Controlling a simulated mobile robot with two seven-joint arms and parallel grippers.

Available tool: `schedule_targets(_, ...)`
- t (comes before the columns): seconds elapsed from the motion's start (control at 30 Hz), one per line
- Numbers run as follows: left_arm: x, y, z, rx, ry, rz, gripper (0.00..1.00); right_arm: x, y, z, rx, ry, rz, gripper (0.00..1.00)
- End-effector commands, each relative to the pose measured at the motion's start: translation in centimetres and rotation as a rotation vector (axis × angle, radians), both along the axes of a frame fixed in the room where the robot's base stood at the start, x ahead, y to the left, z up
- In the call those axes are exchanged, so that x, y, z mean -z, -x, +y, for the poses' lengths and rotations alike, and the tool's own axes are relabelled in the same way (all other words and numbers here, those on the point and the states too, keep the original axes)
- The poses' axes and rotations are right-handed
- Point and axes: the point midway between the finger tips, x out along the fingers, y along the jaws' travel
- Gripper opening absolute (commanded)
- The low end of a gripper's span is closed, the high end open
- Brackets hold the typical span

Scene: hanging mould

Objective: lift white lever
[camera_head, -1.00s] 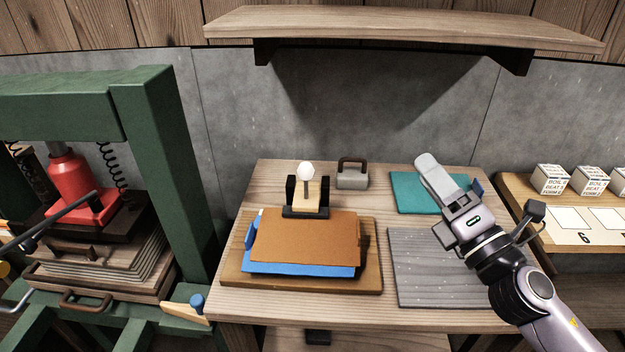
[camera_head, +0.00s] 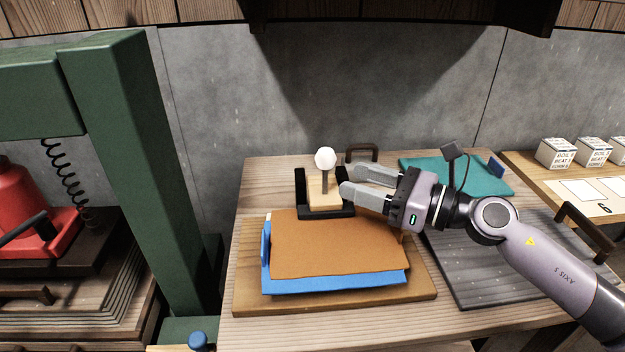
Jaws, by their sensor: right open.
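The white lever (camera_head: 325,160) is a white ball knob on a dark stem. It stands upright in a small wooden block with a black bracket (camera_head: 301,190), behind the brown sheet. My right gripper (camera_head: 349,182) comes in from the right, with its two grey fingers apart and pointing left. Its fingertips are just right of the lever's stem, lower than the knob, and nothing is between them. I cannot tell whether a fingertip touches the bracket. My left gripper is not in view.
A brown sheet (camera_head: 335,243) and blue sheet (camera_head: 335,282) lie on a wooden board (camera_head: 420,288) in front of the lever. A dark-handled weight (camera_head: 361,152) is behind my gripper. A teal mat (camera_head: 480,178) and grey slab (camera_head: 480,270) lie right. A green press frame (camera_head: 135,150) stands left.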

Motion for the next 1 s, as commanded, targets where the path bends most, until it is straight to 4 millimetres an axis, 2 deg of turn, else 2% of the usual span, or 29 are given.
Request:
schedule_targets(0.3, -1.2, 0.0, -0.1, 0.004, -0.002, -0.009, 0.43, -0.3, -2.2, 3.3, -0.002, -0.005, 0.002, 0.53)
schedule_targets(0.5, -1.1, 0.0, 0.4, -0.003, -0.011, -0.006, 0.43, -0.2, -3.5, 5.2, 0.0, -0.004, 0.001, 0.53)
schedule_targets(0.9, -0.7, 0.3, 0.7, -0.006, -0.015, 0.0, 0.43, 0.0, -3.9, 5.9, 0.0, -0.003, 0.001, 0.53)
schedule_targets(0.97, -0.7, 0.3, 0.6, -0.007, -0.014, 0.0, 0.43, 0.0, -3.9, 5.9, 0.0, -0.003, 0.001, 0.37)
schedule_targets(1.0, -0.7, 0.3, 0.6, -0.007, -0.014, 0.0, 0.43, 0.0, -3.9, 5.9, 0.0, -0.003, 0.001, 0.24)
